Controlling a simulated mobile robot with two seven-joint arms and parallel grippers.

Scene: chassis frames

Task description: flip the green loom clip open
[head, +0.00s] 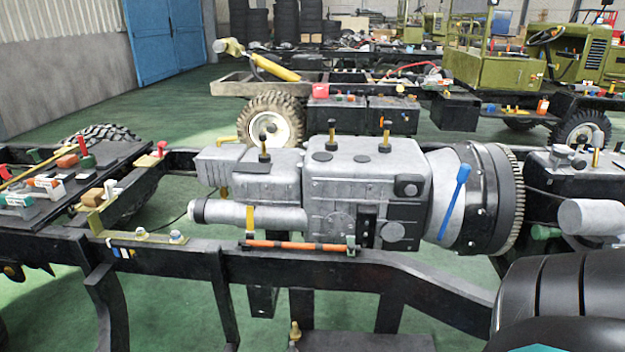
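An orange loom (298,245) with dark bands runs along the top of the near black frame rail, below the grey gearbox. A small green clip (350,243) stands at the loom's right end, close against the gearbox's lower side. It is too small to tell whether it is open or shut. Neither of my grippers is in view.
The grey gearbox (360,185) with a toothed flywheel ring (508,200) stands behind the loom. A yellow strap (250,219) rises by the loom's left end. A blue-handled tool (454,202) leans on the bell housing.

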